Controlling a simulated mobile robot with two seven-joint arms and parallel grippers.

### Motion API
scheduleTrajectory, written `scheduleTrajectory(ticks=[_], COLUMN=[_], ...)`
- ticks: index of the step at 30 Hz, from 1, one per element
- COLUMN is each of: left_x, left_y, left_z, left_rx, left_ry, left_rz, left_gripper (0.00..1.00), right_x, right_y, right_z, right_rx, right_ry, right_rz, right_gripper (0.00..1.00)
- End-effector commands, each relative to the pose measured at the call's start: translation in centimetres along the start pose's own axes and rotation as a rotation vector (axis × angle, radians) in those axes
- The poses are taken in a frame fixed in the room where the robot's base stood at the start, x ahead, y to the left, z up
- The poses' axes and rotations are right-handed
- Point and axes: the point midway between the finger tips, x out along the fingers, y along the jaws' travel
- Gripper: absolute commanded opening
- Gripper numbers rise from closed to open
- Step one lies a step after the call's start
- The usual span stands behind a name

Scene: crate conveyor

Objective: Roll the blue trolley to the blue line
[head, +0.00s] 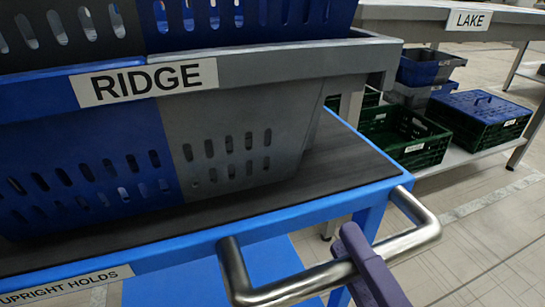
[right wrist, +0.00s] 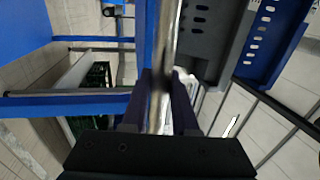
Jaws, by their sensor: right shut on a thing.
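The blue trolley (head: 200,247) fills the lower left of the head view, with a dark deck and a label reading "UPRIGHT HOLDS". Its bare metal handle (head: 418,232) sticks out at the near right corner. My right gripper (head: 352,250) is shut around the handle bar, and the right wrist view shows the bar (right wrist: 165,35) running between its fingers (right wrist: 160,100). A two-tone blue and grey crate (head: 290,66) labelled "RIDGE" stands on the deck. The blue line is not in view, and neither is my left gripper.
Another two-tone crate (head: 240,15) is stacked on the "RIDGE" crate. Behind right, a grey table (head: 420,14) labelled "LAKE" has green crates (head: 400,135) and a blue-lidded crate (head: 480,107) on its lower shelf. Tiled floor (head: 470,250) at the right is clear, with a pale strip.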

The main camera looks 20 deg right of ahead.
Motion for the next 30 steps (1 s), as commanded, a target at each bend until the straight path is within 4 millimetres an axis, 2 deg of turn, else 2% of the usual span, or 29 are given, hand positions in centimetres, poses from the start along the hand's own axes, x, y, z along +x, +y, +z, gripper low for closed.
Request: scheduleTrajectory(ticks=[7,19,20,27,30], left_x=[-0.4,-0.4,-0.4,-0.4,-0.4], left_y=[0.2,0.2,0.1,0.0,-0.1], left_z=[-0.2,-0.2,-0.2,-0.2,-0.1], left_rx=[-0.007,-0.007,-0.007,-0.001,0.001], left_ry=[0.002,0.002,0.002,0.001,0.001], left_rz=[0.005,0.005,0.005,0.001,-0.001], left_gripper=[0.57,0.57,0.57,0.57,0.57], right_x=[-1.6,-1.8,-1.8,-1.8,-1.8], right_y=[-0.4,-0.4,-0.4,-0.4,-0.4], right_z=[0.0,0.0,0.0,0.0,0.0], right_rx=[0.0,-0.001,-0.001,0.0,0.0], right_ry=[0.0,-0.001,-0.001,0.0,0.0], right_rz=[-0.004,-0.004,-0.004,-0.002,-0.001], right_gripper=[0.0,0.0,0.29,0.56,0.56])
